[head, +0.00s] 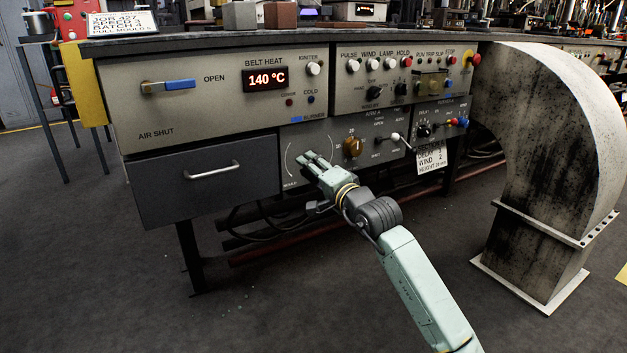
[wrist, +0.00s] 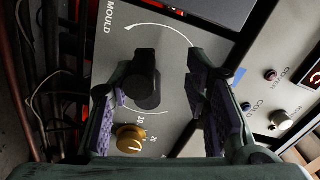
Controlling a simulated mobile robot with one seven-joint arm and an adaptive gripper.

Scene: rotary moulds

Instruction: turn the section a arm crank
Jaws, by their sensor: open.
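The black crank (wrist: 147,78) on the grey panel shows in the wrist view, inside a white arc marked MOULD. It stands between the two purple-padded fingers of my gripper (wrist: 158,78), with gaps visible, clearer on the right side. My gripper (head: 314,160) is open and empty. In the head view it is in front of the panel (head: 290,142) by the same arc and hides the crank. I cannot tell how deep the fingers reach around the crank.
A brass knob (wrist: 130,138) sits close by the crank; it also shows in the head view (head: 353,147). A white-balled lever (head: 395,137) and a hanging card (head: 432,158) are to the right. A drawer (head: 205,180) is left. A large duct (head: 565,130) stands at right.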

